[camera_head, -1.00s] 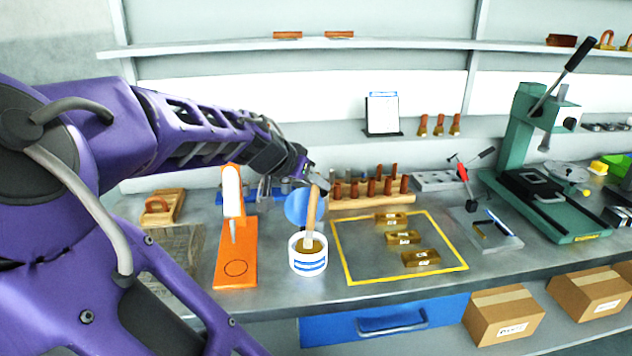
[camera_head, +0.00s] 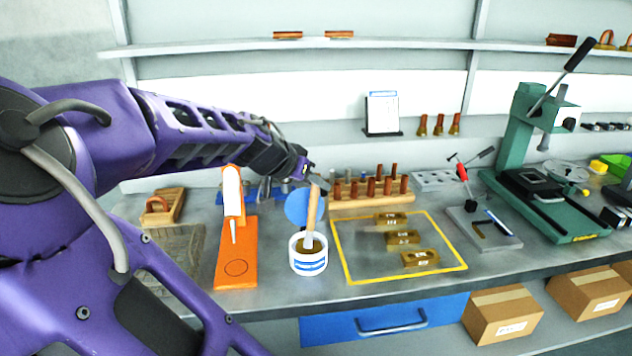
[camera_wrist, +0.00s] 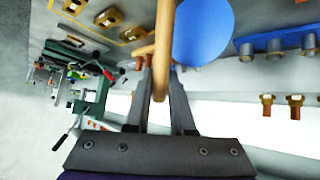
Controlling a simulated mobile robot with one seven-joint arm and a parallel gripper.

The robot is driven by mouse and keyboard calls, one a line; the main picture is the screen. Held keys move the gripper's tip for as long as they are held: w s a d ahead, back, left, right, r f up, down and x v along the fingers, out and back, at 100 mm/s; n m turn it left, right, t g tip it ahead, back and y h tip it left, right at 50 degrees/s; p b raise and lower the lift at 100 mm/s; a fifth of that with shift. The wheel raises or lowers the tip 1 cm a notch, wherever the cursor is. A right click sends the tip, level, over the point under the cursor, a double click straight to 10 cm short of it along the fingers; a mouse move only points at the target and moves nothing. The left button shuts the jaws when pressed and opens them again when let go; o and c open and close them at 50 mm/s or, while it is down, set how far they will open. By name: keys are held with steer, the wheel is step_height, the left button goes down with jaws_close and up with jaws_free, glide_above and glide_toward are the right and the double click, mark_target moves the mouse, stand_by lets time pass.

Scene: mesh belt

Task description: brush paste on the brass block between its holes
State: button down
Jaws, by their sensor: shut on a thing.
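My gripper (camera_head: 317,187) is shut on the wooden handle of a brush (camera_head: 312,212), which also crosses the fingers in the wrist view (camera_wrist: 163,45). The brush stands almost upright, with its lower end inside a white paste pot (camera_head: 309,266) with blue bands. Its bristles are hidden in the pot. Three brass blocks, the far one (camera_head: 391,218), the middle one (camera_head: 402,238) and the near one (camera_head: 420,259), lie inside a yellow outline (camera_head: 349,281) right of the pot. They carry small pale marks; their holes are too small to make out.
A blue disc (camera_head: 297,206) is right behind the brush handle. An orange stand (camera_head: 236,255) is left of the pot. A wooden rack with copper-coloured pegs (camera_head: 345,202) stands behind the outline. A green press (camera_head: 524,125) stands at the right. The bench front beside the blocks is clear.

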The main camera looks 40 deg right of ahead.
stand_by(0.4)
step_height(320, 180, up, 5)
steer(key=p, duration=0.5)
steer(key=shift+r+p, duration=0.3)
steer(key=shift+r, duration=0.65)
